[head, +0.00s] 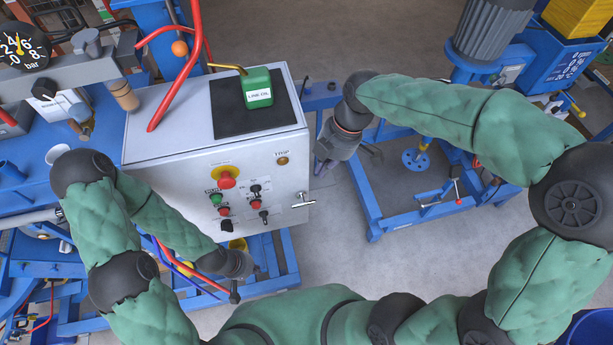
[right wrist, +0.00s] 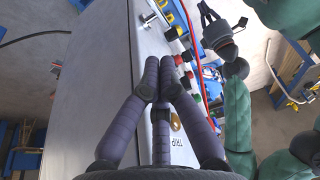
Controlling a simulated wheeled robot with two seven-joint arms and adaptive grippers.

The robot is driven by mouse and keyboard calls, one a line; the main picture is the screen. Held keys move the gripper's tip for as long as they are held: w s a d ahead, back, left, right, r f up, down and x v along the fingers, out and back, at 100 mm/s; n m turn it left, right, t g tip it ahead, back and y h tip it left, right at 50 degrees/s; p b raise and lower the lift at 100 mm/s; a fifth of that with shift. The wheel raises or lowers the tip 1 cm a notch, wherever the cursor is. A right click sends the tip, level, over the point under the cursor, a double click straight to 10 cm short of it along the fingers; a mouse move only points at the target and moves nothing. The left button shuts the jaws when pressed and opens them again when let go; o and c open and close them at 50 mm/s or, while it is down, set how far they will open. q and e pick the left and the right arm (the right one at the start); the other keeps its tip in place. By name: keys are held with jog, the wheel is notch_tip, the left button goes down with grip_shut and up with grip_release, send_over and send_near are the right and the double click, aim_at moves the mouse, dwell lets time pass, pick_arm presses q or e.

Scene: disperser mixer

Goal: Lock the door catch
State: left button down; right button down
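The door catch (head: 303,201) is a small silver T-shaped handle near the right edge of the grey control cabinet's door (head: 185,190). It also shows as a small metal piece near the top of the right wrist view (right wrist: 149,17). My right gripper (head: 345,158) is beside the cabinet's upper right edge, above the catch and apart from it. In the right wrist view its long fingers (right wrist: 160,72) lie close together with nothing seen between them; their opening is unclear. My left gripper (head: 240,282) hangs low before the cabinet, its fingers small and unclear.
The door carries a red emergency stop (head: 225,178), several buttons and switches, and a TRIP lamp (head: 282,160). A green canister (head: 257,88) stands on the black mat (head: 228,112) on top. A blue frame (head: 372,205) stands at the right. Floor between it and the cabinet is clear.

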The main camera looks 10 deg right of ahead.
aim_at(308, 203)
jog(key=b+x, duration=0.2)
jog(key=x, duration=0.2)
jog(key=b+x, duration=0.2)
jog(key=x, duration=0.2)
jog(key=d+b+x, duration=0.1)
jog(key=b+x, duration=0.1)
jog(key=x, duration=0.2)
jog(key=shift+s+a+f, duration=0.15)
jog(key=shift+s+f, duration=0.05)
jog(key=shift+f, duration=0.2)
jog(key=shift+f+b, duration=0.3)
jog(key=shift+f, duration=0.25)
